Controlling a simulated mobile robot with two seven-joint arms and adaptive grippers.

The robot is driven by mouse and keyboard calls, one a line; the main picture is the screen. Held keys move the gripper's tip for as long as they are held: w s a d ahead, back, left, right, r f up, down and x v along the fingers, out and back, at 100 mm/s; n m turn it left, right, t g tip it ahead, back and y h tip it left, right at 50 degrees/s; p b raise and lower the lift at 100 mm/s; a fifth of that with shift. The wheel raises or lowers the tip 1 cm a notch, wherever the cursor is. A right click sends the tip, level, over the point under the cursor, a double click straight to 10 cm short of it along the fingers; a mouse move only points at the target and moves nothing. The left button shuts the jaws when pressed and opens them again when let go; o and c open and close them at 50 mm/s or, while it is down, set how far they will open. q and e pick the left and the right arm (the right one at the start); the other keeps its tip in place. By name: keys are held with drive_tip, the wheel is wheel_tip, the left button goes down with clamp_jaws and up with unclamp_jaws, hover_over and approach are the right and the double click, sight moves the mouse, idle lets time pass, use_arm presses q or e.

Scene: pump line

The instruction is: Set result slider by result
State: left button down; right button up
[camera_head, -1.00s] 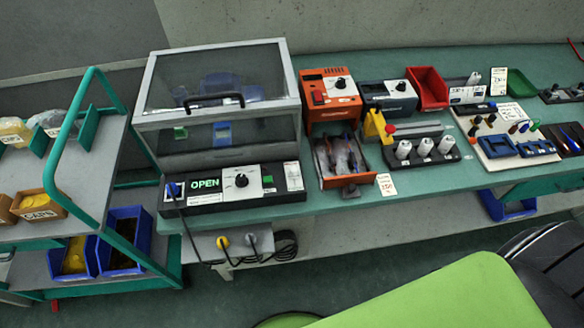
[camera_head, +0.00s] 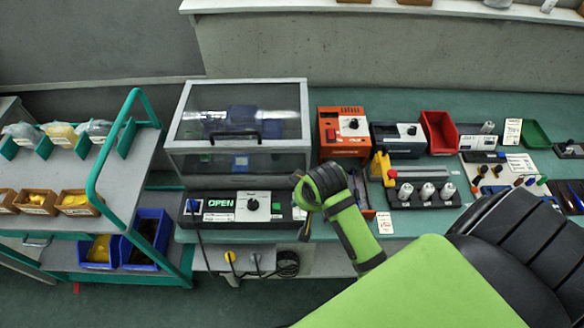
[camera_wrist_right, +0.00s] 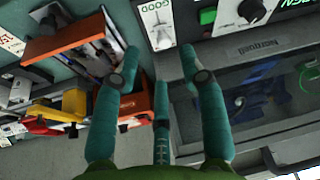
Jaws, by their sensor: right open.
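The control panel (camera_head: 238,207) stands in front of the clear-lidded test box (camera_head: 240,130). It has a lit green OPEN display, a black dial (camera_head: 253,204) and a small blue part at its left end. In the right wrist view, a white plate marked GOOD (camera_wrist_right: 158,26) is at the panel's end, near a green part (camera_wrist_right: 208,16). My left gripper is out of view.
An orange unit (camera_head: 342,133), a red bin (camera_head: 438,132) and a black block with white cylinders (camera_head: 424,195) stand right of the box. A trolley (camera_head: 60,180) with bins is at the left. An orange tray (camera_wrist_right: 68,42) lies close beside my right gripper.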

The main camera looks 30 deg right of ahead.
drive_tip(key=shift+w+r+p+x, duration=0.1)
drive_tip(key=shift+w+p+x, duration=0.1)
drive_tip(key=shift+x, duration=0.9)
drive_tip(key=shift+w+r+p+x, duration=0.1)
drive_tip(key=shift+w+p+x, duration=0.1)
drive_tip(key=shift+x, duration=0.9)
drive_tip(key=shift+w+r+p+x, duration=0.1)
drive_tip(key=shift+w+p+x, duration=0.1)
drive_tip(key=shift+x, duration=0.85)
drive_tip(key=shift+f, duration=0.1)
